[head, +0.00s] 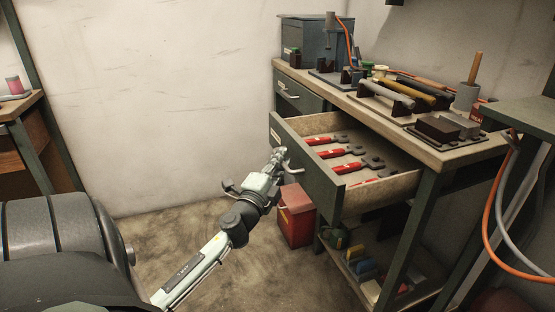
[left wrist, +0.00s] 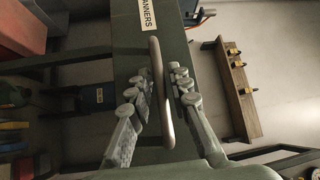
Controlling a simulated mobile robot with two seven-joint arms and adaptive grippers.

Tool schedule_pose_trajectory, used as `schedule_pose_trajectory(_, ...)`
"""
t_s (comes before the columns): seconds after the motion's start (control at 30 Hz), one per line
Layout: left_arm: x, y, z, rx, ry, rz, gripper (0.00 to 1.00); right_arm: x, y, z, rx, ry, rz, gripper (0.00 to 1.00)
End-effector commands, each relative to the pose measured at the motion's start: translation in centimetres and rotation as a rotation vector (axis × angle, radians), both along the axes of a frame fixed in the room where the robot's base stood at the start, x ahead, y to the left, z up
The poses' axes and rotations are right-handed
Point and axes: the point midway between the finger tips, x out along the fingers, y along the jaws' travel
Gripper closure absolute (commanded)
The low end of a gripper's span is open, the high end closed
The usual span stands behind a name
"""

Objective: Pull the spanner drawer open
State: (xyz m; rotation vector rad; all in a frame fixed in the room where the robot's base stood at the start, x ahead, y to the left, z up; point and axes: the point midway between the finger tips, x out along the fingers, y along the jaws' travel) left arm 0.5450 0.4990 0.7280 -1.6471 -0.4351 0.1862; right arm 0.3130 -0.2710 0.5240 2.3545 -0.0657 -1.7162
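The spanner drawer (head: 313,175) stands well out from the workbench, with several red-handled spanners (head: 349,168) lying inside. Its front carries a label, part of which reads "ANNERS" in the left wrist view (left wrist: 148,14). My left gripper (head: 277,160) is at the drawer front. My right gripper is not in view.
The bench top (head: 345,98) holds tools, hammers and a grey block. A closed drawer (head: 298,95) sits behind the open one. A red bin (head: 296,217) stands on the floor below. Orange and grey cables (head: 490,220) hang at the right. Floor left of the drawer is clear.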

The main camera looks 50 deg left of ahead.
Motion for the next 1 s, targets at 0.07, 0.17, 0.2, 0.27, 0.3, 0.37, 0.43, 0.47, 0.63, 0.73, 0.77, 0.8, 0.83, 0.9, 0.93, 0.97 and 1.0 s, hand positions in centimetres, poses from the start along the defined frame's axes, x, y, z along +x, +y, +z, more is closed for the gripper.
schedule_pose_trajectory(0.07, -0.7, -0.3, -0.2, -0.002, 0.003, 0.001, 0.81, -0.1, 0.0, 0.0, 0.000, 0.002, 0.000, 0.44)
schedule_pose_trajectory(0.17, -2.2, -0.9, -0.5, -0.005, 0.003, 0.001, 0.81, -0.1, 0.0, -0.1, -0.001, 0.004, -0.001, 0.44)
schedule_pose_trajectory(0.2, -2.9, -1.2, -0.6, -0.006, 0.002, 0.003, 0.81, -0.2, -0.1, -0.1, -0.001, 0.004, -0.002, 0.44)
schedule_pose_trajectory(0.27, -4.2, -1.8, -0.8, -0.007, 0.003, 0.003, 0.81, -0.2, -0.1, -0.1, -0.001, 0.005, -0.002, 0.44)
schedule_pose_trajectory(0.3, -5.1, -2.1, -0.9, -0.007, 0.002, 0.004, 0.81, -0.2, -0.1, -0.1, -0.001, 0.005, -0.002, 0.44)
schedule_pose_trajectory(0.37, -6.3, -2.6, -1.1, -0.007, 0.002, 0.004, 0.81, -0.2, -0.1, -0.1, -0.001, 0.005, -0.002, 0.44)
schedule_pose_trajectory(0.43, -7.5, -3.2, -1.3, -0.007, 0.001, 0.004, 0.81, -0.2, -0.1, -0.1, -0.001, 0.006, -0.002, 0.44)
schedule_pose_trajectory(0.47, -8.0, -3.3, -1.3, -0.007, 0.001, 0.004, 0.81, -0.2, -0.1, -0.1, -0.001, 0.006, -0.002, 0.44)
schedule_pose_trajectory(0.63, -10.0, -4.2, -1.5, -0.004, 0.001, 0.001, 0.81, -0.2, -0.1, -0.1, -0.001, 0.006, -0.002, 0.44)
schedule_pose_trajectory(0.73, -10.6, -4.5, -1.6, -0.002, 0.001, 0.000, 0.81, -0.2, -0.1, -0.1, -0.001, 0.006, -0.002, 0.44)
schedule_pose_trajectory(0.77, -10.7, -4.6, -1.6, -0.002, 0.001, 0.000, 0.81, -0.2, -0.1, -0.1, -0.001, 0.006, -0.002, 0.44)
schedule_pose_trajectory(0.8, -10.8, -4.6, -1.6, -0.001, 0.001, 0.000, 0.81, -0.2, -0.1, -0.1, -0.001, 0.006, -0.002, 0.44)
schedule_pose_trajectory(0.83, -10.8, -4.6, -1.6, 0.000, 0.001, 0.000, 0.81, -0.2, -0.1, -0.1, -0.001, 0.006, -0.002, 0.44)
schedule_pose_trajectory(0.9, -10.8, -4.6, -1.6, 0.000, 0.001, -0.001, 0.81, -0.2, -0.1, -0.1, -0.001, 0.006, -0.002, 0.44)
schedule_pose_trajectory(0.93, -10.8, -4.6, -1.6, 0.000, 0.001, -0.001, 0.81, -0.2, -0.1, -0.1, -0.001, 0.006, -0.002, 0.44)
schedule_pose_trajectory(0.97, -10.8, -4.6, -1.6, 0.000, 0.001, -0.001, 0.81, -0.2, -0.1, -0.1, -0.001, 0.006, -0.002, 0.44)
schedule_pose_trajectory(1.0, -10.8, -4.6, -1.6, 0.000, 0.001, -0.001, 0.81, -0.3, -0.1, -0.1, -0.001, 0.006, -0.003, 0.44)
